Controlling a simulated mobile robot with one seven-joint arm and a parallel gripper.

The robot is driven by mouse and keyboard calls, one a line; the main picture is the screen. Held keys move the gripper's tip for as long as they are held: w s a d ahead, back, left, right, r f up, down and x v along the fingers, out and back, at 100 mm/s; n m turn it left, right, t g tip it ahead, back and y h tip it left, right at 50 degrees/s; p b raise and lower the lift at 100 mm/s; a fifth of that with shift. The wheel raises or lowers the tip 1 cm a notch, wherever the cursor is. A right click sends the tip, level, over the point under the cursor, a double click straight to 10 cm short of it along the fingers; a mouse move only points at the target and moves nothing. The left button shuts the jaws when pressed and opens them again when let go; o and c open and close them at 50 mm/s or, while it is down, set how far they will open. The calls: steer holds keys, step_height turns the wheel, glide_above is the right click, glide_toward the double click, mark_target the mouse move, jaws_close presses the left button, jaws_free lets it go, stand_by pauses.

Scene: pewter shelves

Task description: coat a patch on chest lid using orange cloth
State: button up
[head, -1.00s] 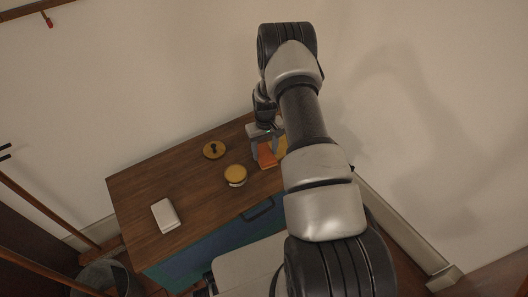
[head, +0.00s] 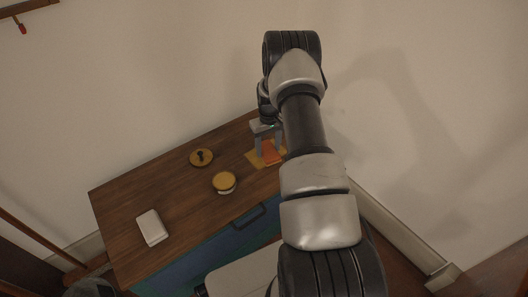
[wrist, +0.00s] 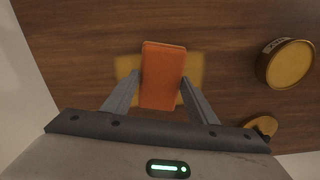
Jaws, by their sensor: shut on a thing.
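The wooden chest lid (head: 180,195) lies below my arm. A yellow patch (head: 252,159) is on it near the far right end; it also shows in the wrist view (wrist: 193,68) on both sides of the cloth. The orange cloth (head: 271,154) looks like a folded block and sits over the middle of the patch. In the wrist view the cloth (wrist: 163,72) lies between my two fingers. My gripper (head: 266,148) is shut on it, low over the lid. Whether the cloth's underside touches the lid is hidden.
A round tin with a yellow top (head: 224,181) stands left of the patch. A round yellow lid with a dark knob (head: 201,158) lies behind it. A white box (head: 152,227) is at the lid's left. A wall rises behind the chest. The lid between these things is clear.

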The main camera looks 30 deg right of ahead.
steer(key=shift+w+d+f+b, duration=0.1)
steer(key=shift+w+d+b, duration=0.1)
steer(key=shift+d+b, duration=0.55)
steer(key=shift+w+d+p, duration=0.1)
steer(key=shift+w+d, duration=0.05)
steer(key=shift+d, duration=0.85)
steer(key=shift+w+d+p, duration=0.1)
steer(key=shift+w+d, duration=0.1)
steer(key=shift+d, duration=0.85)
steer(key=shift+w+d+p, duration=0.1)
steer(key=shift+w+d, duration=0.05)
steer(key=shift+d, duration=0.85)
step_height(320, 180, up, 6)
steer(key=p, duration=0.2)
steer(key=shift+r+p, duration=1)
steer(key=shift+r, duration=0.6)
